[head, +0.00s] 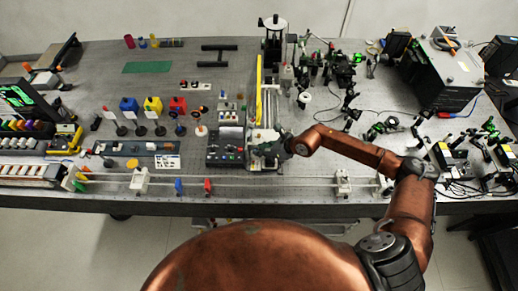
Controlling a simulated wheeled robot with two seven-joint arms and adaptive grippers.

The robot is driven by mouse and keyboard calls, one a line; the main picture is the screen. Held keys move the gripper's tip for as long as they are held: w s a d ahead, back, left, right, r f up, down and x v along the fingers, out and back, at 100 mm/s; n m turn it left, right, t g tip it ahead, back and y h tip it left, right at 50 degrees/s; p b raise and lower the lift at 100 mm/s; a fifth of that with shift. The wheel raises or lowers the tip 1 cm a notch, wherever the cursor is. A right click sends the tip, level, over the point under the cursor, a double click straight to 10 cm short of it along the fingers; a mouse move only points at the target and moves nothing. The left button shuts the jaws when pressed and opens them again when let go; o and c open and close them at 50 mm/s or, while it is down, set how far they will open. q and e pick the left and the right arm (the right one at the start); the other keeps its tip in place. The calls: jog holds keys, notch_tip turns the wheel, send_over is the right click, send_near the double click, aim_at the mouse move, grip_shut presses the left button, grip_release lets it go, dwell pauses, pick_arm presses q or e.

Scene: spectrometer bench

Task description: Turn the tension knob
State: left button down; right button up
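My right arm comes in from the right. Its gripper (266,139) is over the middle of the bench, beside the right edge of a dark control box (226,148) with small coloured buttons. The fingers are small and blend with the grey parts around them, so I cannot tell whether they are open or shut, or touching anything. I cannot pick out the tension knob with certainty; it may be hidden by the gripper or too small to see. My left gripper is not in view.
A long rail (265,185) with sliders runs along the front edge. Coloured blocks on stands (152,105) are at left, and optics and a large black instrument (440,75) at right. Bare bench (215,72) shows at the back.

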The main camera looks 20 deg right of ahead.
jog(key=shift+w+a+f, duration=0.25)
jog(key=shift+a+f, duration=0.15)
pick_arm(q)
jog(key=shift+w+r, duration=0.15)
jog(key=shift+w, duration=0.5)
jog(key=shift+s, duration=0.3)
pick_arm(e)
grip_shut()
